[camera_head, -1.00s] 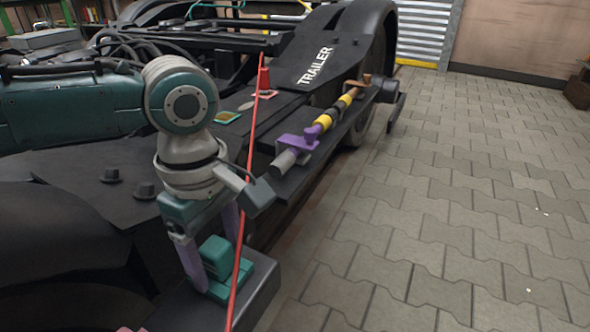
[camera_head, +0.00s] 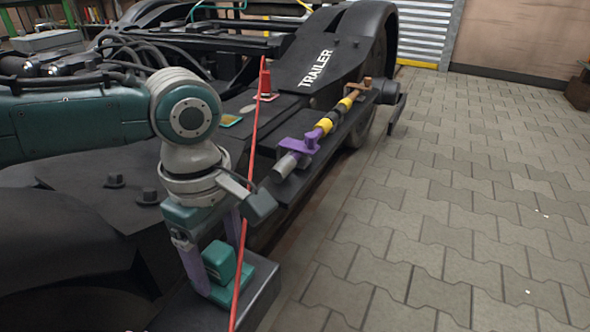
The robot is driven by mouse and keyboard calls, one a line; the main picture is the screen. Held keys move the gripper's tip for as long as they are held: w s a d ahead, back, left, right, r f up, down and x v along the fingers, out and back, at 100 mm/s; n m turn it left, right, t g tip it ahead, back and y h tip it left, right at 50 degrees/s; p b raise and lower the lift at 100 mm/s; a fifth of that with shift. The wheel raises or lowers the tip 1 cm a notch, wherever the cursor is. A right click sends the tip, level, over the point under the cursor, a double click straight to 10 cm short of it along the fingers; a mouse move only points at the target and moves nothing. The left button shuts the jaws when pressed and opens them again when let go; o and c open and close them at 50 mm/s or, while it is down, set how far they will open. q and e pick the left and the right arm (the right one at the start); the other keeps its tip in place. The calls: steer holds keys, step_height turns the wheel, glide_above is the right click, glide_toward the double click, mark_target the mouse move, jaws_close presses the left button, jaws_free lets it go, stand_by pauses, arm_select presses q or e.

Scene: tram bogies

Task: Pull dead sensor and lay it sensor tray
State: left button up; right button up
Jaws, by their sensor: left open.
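A teal block-shaped sensor (camera_head: 219,260) sits on a flat teal base on the black box end (camera_head: 262,287) of the bogie, at the lower middle. I cannot tell from its look whether it is dead. My left gripper (camera_head: 219,265) points down over it, with its two purple fingers apart. One finger stands at the near left of the block and the other is partly behind it. The fingers look open, and contact with the block is unclear. No sensor tray can be made out. My right gripper is out of view.
A thin red line (camera_head: 250,170) runs down in front of my left gripper. A bar tool with a purple clamp and yellow bands (camera_head: 324,126) lies on the bogie's side ledge.

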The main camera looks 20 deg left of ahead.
mark_target(216, 250)
arm_select(q)
steer(key=shift+p, duration=0.35)
jaws_close()
stand_by(0.6)
stand_by(0.3)
steer(key=shift+r+p, duration=3.05)
steer(key=shift+p, duration=1.05)
